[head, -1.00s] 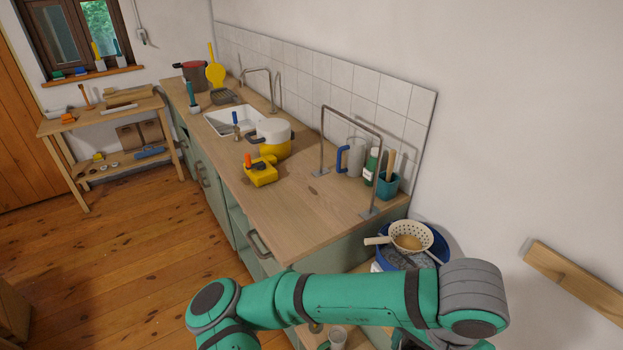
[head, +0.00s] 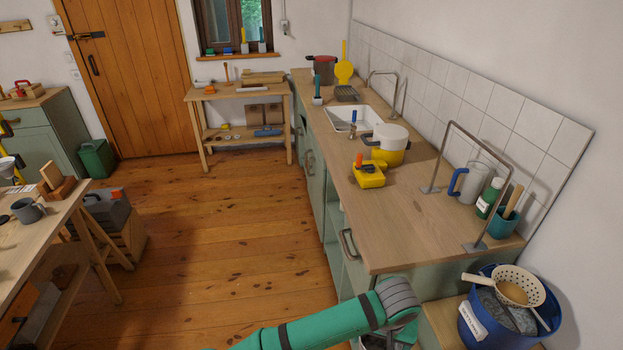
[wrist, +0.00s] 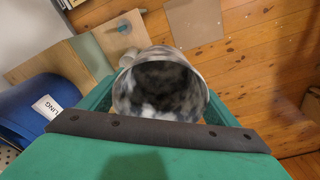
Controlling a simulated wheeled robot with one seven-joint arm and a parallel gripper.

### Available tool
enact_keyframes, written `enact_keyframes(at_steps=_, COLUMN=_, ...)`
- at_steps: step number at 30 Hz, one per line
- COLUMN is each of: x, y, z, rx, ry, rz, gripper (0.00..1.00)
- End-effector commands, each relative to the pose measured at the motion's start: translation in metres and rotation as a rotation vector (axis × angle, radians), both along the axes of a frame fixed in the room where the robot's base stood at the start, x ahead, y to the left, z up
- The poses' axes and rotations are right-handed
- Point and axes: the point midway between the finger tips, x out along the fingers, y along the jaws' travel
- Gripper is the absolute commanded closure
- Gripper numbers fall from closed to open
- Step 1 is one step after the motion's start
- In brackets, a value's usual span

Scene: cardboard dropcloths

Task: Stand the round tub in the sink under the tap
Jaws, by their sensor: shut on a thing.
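The round tub (wrist: 160,88) is mottled grey and white, with its open mouth facing the camera in the wrist view. My gripper (wrist: 162,105) is shut on it, with a green finger on each side. The white sink (head: 345,118) is set into the counter's far half. The grey bent tap (head: 384,73) rises at its wall side. The sink's visible inside looks empty; part of it is hidden.
A metal frame (head: 470,145) rises nearer me. A blue bin (head: 485,325) with a strainer stands at the counter's near end. The floor left of the counter is clear.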

Motion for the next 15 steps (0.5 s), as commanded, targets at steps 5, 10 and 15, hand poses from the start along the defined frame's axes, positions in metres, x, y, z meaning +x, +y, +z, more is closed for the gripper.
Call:
enact_keyframes(at_steps=5, x=0.030, y=0.058, z=-0.054, rx=0.000, ry=0.005, rz=0.151, gripper=0.43)
enact_keyframes(at_steps=10, x=0.045, y=0.112, z=-0.103, rx=0.000, ry=0.006, rz=0.263, gripper=0.43)
enact_keyframes(at_steps=15, x=0.050, y=0.160, z=-0.145, rx=0.000, ry=0.005, rz=0.348, gripper=0.43)
